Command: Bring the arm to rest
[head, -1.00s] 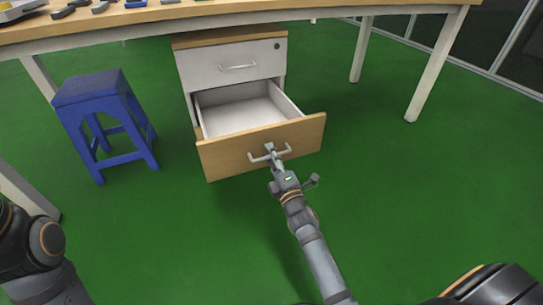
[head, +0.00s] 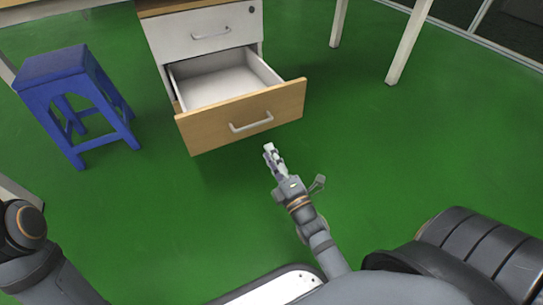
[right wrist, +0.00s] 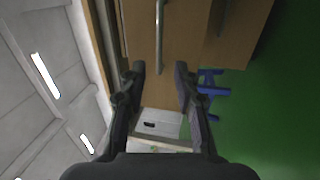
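My right gripper (head: 270,151) hangs over the green floor in front of the drawer cabinet, its arm coming in from the bottom. In the right wrist view its two dark fingers (right wrist: 160,72) stand apart with nothing held between them. The lower drawer (head: 240,117) is pulled out, with a wooden front and an empty white inside. Its silver handle (head: 251,121) is clear of the fingers; in the right wrist view a handle bar (right wrist: 158,30) shows beyond the fingertips. Part of my left arm shows at the left edge; my left gripper is out of view.
A blue stool (head: 70,95) stands left of the cabinet (head: 203,38), whose upper drawer is closed. White table legs (head: 409,45) stand at the back right. The green floor (head: 385,165) right of my gripper is clear.

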